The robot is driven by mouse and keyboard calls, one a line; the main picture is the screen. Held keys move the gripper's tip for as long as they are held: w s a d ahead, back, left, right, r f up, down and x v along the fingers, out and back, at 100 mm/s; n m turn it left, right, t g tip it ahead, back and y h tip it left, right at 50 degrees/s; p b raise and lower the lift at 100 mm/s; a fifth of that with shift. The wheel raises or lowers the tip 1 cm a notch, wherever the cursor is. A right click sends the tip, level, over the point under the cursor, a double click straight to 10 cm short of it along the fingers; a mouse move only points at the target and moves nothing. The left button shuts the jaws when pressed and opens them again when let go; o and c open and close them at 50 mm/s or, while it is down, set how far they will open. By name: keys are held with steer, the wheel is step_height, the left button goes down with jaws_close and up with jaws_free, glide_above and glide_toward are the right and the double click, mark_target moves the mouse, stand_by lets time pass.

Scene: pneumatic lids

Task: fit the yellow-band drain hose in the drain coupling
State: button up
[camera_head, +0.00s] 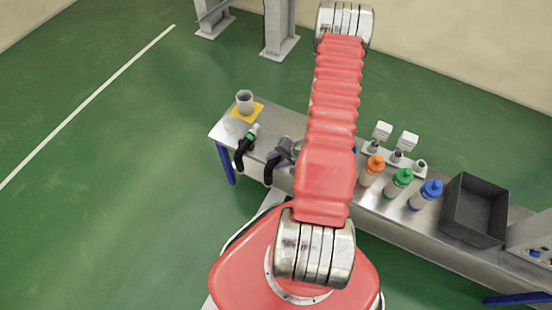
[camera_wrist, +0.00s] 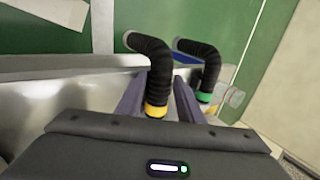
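The yellow-band drain hose is a black ribbed hose (camera_wrist: 160,68) with a bent upper end. Its yellow band (camera_wrist: 155,110) shows low in the wrist view, close to my gripper body, which hides what lies below it. My gripper (camera_wrist: 163,92) has one dark finger on each side of this hose. The fingers look very close to it, but whether they press on it is unclear. In the head view my gripper (camera_head: 287,150) is over the bench, partly behind my arm, and a black hose (camera_head: 270,170) hangs beside it at the front edge. I cannot make out the drain coupling for certain.
A green-band black hose (camera_head: 244,152) lies left of my gripper. A grey cup (camera_head: 245,101) stands on a yellow mat (camera_head: 259,107). Orange (camera_head: 372,171), green (camera_head: 399,183) and blue (camera_head: 427,194) capped bottles and a dark bin (camera_head: 474,212) are right of my arm.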

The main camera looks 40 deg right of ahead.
steer(key=shift+c, duration=0.6)
jaws_close()
steer(key=shift+r, duration=0.1)
step_height(320, 180, up, 18)
stand_by(0.8)
steer(key=shift+w, duration=0.1)
stand_by(0.4)
